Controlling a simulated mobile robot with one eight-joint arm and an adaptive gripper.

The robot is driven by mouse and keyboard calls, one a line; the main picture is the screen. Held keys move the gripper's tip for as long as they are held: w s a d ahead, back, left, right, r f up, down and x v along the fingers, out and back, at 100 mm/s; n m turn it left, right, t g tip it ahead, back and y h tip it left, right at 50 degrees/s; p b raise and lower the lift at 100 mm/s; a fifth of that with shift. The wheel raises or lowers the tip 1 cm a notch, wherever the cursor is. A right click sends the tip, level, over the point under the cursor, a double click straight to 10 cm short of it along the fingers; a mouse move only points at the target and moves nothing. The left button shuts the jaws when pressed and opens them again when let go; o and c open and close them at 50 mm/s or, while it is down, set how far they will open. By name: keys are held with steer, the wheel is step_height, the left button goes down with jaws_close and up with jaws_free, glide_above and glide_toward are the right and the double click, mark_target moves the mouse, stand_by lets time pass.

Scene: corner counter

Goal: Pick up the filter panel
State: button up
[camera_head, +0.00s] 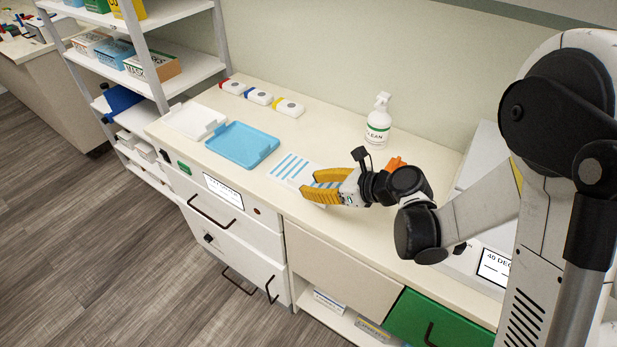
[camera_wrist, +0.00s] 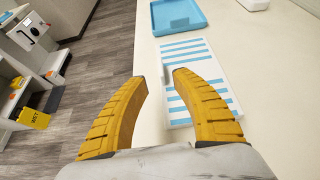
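The filter panel appears to be the flat white panel with light blue stripes (camera_head: 290,167) lying on the counter. It also shows in the wrist view (camera_wrist: 188,54), right of centre, with a small grey tab at its left edge. My gripper (camera_head: 309,183) has yellow ribbed fingers. It is at the near right end of the panel and hides part of it in the head view. In the wrist view my gripper (camera_wrist: 160,76) is open with nothing held. Its right finger overlaps the panel's lower left part, and the tab shows between the fingertips.
A blue tray (camera_head: 242,145) and a white tray (camera_head: 194,121) lie left of the panel. A spray bottle (camera_head: 378,121) stands behind my gripper. Several small coloured-end items (camera_head: 258,96) line the wall. The counter's front strip is clear.

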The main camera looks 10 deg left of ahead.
mark_target(298, 182)
steer(key=b+x, duration=0.2)
steer(key=x, duration=0.5)
steer(key=shift+w, duration=0.15)
steer(key=shift+r, duration=0.15)
jaws_close()
